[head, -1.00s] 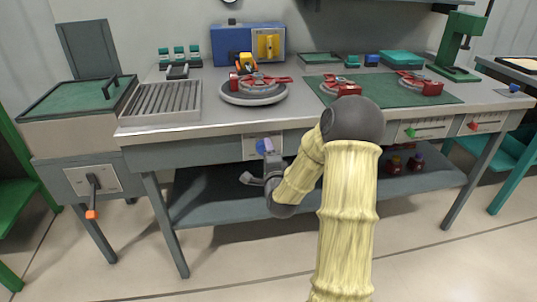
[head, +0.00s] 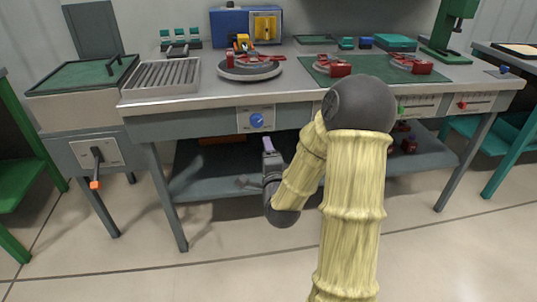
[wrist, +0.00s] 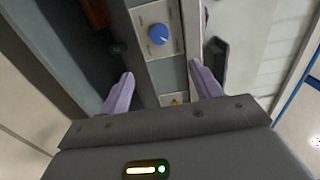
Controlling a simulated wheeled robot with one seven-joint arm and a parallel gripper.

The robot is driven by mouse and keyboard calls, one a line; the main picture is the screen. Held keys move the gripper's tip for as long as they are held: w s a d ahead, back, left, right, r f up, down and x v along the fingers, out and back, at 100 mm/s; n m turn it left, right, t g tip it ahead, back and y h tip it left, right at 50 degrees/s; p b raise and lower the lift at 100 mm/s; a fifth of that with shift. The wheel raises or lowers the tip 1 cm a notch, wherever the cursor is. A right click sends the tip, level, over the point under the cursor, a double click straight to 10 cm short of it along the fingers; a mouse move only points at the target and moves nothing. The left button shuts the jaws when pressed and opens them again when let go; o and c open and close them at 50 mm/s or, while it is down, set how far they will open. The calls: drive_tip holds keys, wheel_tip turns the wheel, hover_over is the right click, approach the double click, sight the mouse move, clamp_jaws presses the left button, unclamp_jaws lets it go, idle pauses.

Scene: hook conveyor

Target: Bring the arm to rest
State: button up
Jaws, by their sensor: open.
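My gripper (head: 268,143) is in front of the workbench (head: 190,104), below its top edge and just under the blue knob (head: 257,120) on the bench's front panel. In the wrist view my gripper (wrist: 163,88) has its two purple fingers wide apart, with nothing between them. The blue knob (wrist: 158,34) shows there ahead of the fingers, apart from them. My arm, in a yellow sleeve, is bent and hides part of the bench front.
The bench holds a round turntable (head: 250,73) with red parts, a green mat (head: 316,75) with red fixtures and a slatted tray (head: 160,80). A lever with an orange end (head: 95,184) sticks out at the left. The floor in front is clear.

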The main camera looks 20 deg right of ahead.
idle(0.4)
drive_tip(key=s+a+f+n+g+y, duration=0.4)
drive_tip(key=a+f+n+g, duration=0.3)
drive_tip(key=n, duration=0.4)
drive_tip(key=s+a+n+g, duration=0.3)
drive_tip(key=s+n+g, duration=0.15)
drive_tip(key=s, duration=0.35)
drive_tip(key=s+a+n+g, duration=0.3)
drive_tip(key=s+n, duration=0.2)
drive_tip(key=s, duration=0.4)
wheel_tip(320, 180, up, 35)
drive_tip(key=p, duration=3.5)
drive_tip(key=shift+w+y, duration=0.2)
drive_tip(key=shift+y, duration=0.1)
drive_tip(key=shift+d+n, duration=0.1)
drive_tip(key=shift+n, duration=0.15)
